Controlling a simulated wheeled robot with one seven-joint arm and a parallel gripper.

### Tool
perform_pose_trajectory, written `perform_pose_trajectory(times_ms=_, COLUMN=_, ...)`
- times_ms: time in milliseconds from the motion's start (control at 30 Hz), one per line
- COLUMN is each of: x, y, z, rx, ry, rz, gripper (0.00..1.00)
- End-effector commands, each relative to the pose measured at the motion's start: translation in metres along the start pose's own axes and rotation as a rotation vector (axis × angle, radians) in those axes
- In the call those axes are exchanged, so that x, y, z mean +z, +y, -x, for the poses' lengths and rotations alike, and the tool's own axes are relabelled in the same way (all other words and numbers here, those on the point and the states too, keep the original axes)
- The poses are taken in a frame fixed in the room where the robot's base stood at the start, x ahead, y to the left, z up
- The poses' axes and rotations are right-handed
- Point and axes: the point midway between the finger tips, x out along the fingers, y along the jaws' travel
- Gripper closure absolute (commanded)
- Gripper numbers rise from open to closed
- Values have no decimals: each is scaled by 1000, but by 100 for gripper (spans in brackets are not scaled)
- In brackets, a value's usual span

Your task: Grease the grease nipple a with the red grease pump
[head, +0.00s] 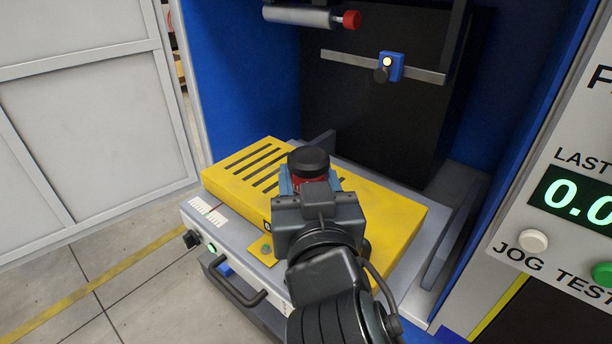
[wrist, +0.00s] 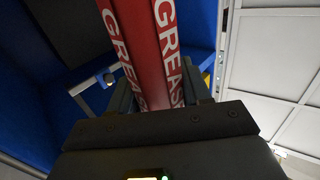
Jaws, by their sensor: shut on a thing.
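My gripper (head: 310,187) is shut on the red grease pump (head: 312,178), above the yellow slotted cover in the head view. The pump's round black end (head: 308,160) points up toward the camera, and the gripper and wrist hide most of its body. In the wrist view the red pump (wrist: 150,50), with white GREASE lettering, lies between the dark fingers. The pump's far tip is not visible. I cannot make out any part marked as grease nipple a; the arm and pump may hide it.
The yellow cover (head: 395,205) sits on a grey fixture tray (head: 238,235) with a dark handle (head: 236,290) in front. A grey cylinder with a red end (head: 300,16) and a rail with a blue block (head: 391,66) are above. Blue walls flank the bay; a control panel (head: 570,220) stands right.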

Motion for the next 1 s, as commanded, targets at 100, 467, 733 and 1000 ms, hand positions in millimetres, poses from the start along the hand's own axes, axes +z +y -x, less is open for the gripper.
perform_pose_trajectory(times_ms=100, x=-6, y=1, z=8, rx=-1, ry=1, rz=0, gripper=89)
perform_pose_trajectory(times_ms=467, x=-18, y=3, z=31, rx=-1, ry=3, rz=0, gripper=89)
perform_pose_trajectory(times_ms=733, x=-26, y=5, z=48, rx=-1, ry=2, rz=0, gripper=89)
perform_pose_trajectory(times_ms=1000, x=-34, y=7, z=64, rx=-1, ry=2, rz=-1, gripper=89)
